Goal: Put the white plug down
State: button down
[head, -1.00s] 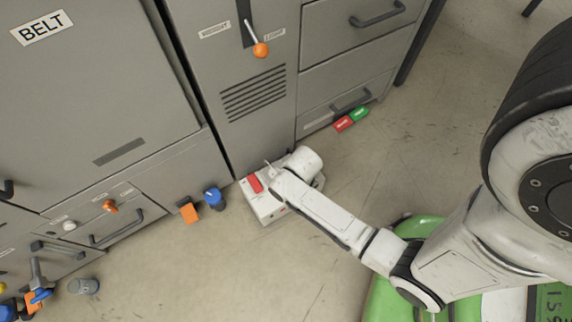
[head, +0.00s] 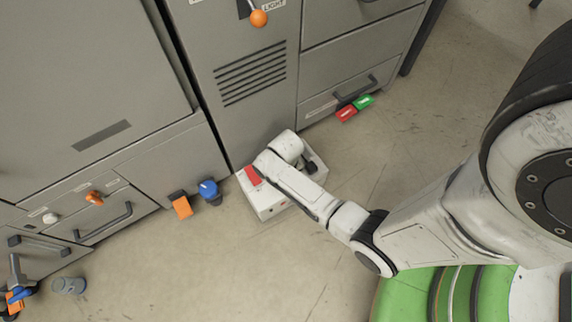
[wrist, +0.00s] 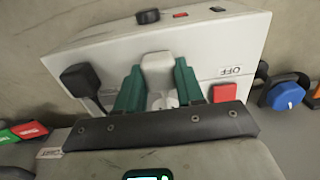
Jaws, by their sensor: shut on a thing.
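The white plug (wrist: 157,70) is between the green fingers of my gripper (wrist: 158,88), which is shut on it. In the wrist view it is over the face of a white power box (wrist: 215,45). A pale round socket shows just under the plug; I cannot tell whether the plug touches it. A black plug (wrist: 80,78) sits in the box to the left, and a red switch (wrist: 224,92) marked OFF is to the right. In the head view the white box (head: 268,207) stands on the floor against the cabinet, and my arm hides the white plug and fingers.
An orange block (head: 181,206) and a blue knob-like piece (head: 209,191) lie left of the box. Red (head: 347,114) and green (head: 364,102) blocks lie by the right drawers. A grey cylinder (head: 69,285) lies farther left. Floor in front of the box is clear.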

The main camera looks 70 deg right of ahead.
jog(key=shift+f, duration=0.25)
jog(key=shift+f, duration=0.25)
jog(key=c, duration=0.7)
grip_release()
notch_tip(320, 180, up, 13)
jog(key=p, duration=0.6)
jog(key=s+a+r+n, duration=0.3)
jog(key=a+r, duration=0.1)
jog(key=r, duration=0.3)
jog(key=s+a+r+n+t, duration=0.1)
jog(key=s+a+r+n, duration=0.2)
jog(key=r, duration=0.5)
jog(key=s+a, duration=0.1)
jog(key=a, duration=0.1)
jog(key=shift+s+a+r, duration=0.15)
jog(key=shift+s+a, duration=0.1)
jog(key=shift+a, duration=0.05)
